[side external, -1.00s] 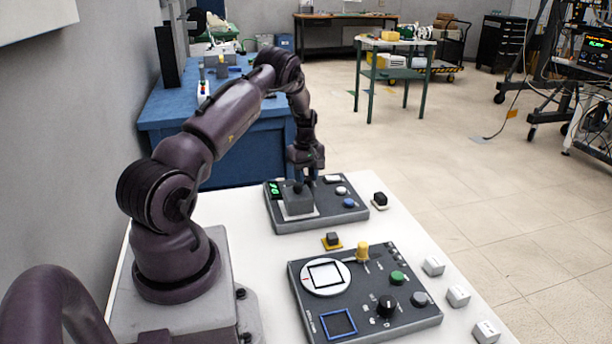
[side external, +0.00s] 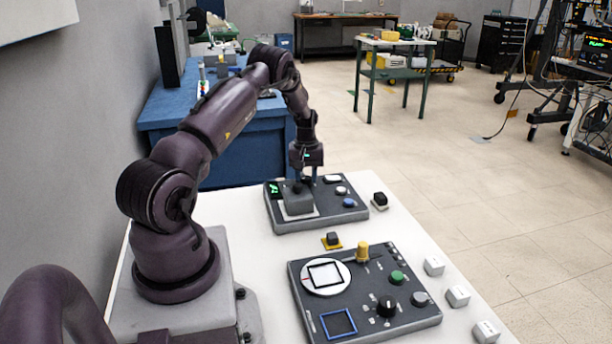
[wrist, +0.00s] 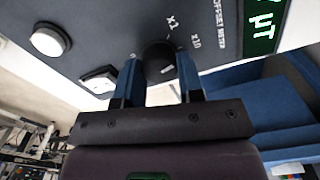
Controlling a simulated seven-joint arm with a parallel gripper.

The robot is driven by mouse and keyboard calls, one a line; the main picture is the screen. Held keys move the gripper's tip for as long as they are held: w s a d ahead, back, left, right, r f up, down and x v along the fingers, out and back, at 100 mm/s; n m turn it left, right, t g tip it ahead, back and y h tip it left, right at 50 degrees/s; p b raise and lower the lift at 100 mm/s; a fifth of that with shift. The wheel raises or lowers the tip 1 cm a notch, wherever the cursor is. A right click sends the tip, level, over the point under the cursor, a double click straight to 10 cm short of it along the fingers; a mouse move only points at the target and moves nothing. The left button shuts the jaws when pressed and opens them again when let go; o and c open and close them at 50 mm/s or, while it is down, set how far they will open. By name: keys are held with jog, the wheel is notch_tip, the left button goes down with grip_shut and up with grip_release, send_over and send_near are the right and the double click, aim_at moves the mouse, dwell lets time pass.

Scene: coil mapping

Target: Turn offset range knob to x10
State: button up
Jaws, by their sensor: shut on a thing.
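The offset range knob (wrist: 158,58) is a dark round knob on the grey offset meter panel (wrist: 110,25), with "x1" and "x10" printed beside it in the wrist view. My gripper (wrist: 160,75) has its two blue fingers on either side of the knob and is shut on it. A small pale mark shows on the knob, but I cannot tell which label it points at. In the side external view my gripper (side external: 307,180) reaches down to the back of the far meter box (side external: 330,216); the knob is hard to make out there.
The far box carries a green display (side external: 274,188), a grey block (side external: 298,203) and a blue button (side external: 349,202). A nearer panel (side external: 365,310) has a yellow knob (side external: 362,252) and a green button (side external: 397,277). Several white blocks line the table's right edge.

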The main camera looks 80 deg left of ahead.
aim_at(306, 177)
jog(key=shift+m, duration=1.4)
jog(key=o, duration=0.9)
notch_tip(306, 177, up, 13)
jog(key=shift+r, duration=0.1)
